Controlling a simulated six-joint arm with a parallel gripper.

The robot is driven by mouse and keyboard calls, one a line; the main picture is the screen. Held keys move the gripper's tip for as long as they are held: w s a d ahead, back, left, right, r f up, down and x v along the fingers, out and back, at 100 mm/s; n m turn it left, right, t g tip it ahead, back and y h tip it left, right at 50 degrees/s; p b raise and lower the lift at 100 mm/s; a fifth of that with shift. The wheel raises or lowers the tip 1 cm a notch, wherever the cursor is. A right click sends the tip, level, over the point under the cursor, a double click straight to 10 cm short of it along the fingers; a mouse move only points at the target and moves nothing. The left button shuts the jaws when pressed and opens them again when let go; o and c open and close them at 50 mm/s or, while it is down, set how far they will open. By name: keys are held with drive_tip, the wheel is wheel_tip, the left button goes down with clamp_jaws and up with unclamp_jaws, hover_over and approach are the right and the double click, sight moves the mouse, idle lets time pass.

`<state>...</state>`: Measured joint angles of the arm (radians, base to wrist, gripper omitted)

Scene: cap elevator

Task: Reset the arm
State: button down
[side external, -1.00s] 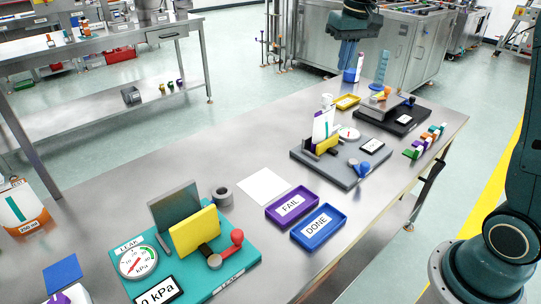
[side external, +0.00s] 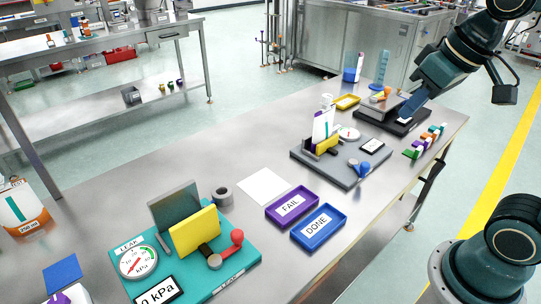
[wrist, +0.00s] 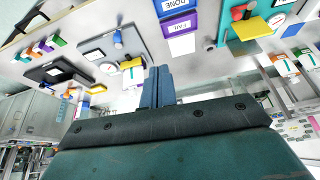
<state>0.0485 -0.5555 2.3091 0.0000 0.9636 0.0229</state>
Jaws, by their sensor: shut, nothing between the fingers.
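My gripper (side external: 407,115) is at the far right end of the steel bench, over or just in front of the black station (side external: 383,122); I cannot tell whether it touches it. Its blue-grey fingers point down and left and are closed together. In the wrist view the gripper (wrist: 157,72) shows its fingers side by side with nothing between them. My arm comes in from the upper right of the side view.
A grey station (side external: 345,172) holds an upright pouch (side external: 322,126). The purple FAIL tray (side external: 291,206), blue DONE tray (side external: 318,228) and teal leak station (side external: 240,255) stand nearer. Colored caps (side external: 425,142) line the right edge.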

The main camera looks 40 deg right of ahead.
drive_tip(key=shift+n+t, duration=0.4)
drive_tip(key=s+f, duration=0.2)
drive_tip(key=s, duration=0.1)
drive_tip(key=s+a+f, duration=0.1)
drive_tip(key=shift+s+f, duration=0.1)
drive_tip(key=shift+s, duration=0.3)
idle(0.3)
